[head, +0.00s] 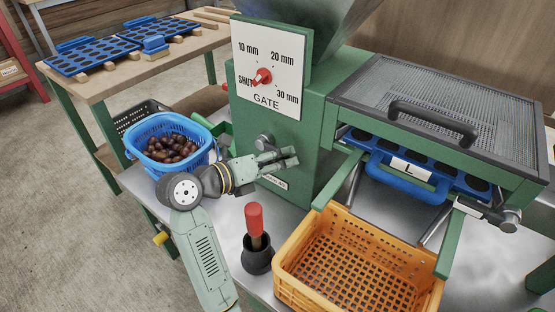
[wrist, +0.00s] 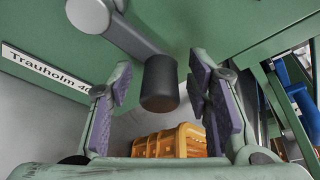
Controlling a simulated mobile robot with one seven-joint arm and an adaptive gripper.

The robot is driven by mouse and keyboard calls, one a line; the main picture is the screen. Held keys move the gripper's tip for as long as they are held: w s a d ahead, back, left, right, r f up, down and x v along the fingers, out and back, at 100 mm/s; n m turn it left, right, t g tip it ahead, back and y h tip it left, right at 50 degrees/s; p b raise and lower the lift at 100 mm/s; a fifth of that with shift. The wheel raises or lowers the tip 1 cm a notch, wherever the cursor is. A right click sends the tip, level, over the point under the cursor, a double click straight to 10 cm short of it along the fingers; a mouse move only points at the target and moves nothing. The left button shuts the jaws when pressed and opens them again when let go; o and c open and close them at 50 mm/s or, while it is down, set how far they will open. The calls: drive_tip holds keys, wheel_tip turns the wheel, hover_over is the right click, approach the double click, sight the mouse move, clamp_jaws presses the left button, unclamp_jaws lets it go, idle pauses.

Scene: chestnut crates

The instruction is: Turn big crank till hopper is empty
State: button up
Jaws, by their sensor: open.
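The big crank is on the front of the green machine. Its metal hub (head: 264,142) shows in the head view, and its grey arm (wrist: 128,32) ends in a dark cylindrical handle (wrist: 160,88) in the wrist view. My gripper (head: 285,157) is at the crank, open, with its purple-padded fingers either side of the handle; it also shows in the wrist view (wrist: 159,92). Gaps show between handle and pads. The grey hopper (head: 318,22) is on top of the machine; its inside is out of view. The red gate knob (head: 261,77) seems to point towards SHUT.
An orange crate (head: 291,284) stands below the blue L sieve (head: 413,189) at front right. A black cup (head: 257,257) with a red-handled tool is near my arm. A blue basket (head: 207,157) of chestnuts stands left. Blue trays (head: 92,53) lie on the back-left table.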

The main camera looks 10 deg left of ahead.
drive_tip(key=shift+c, duration=0.2)
clamp_jaws()
idle(0.3)
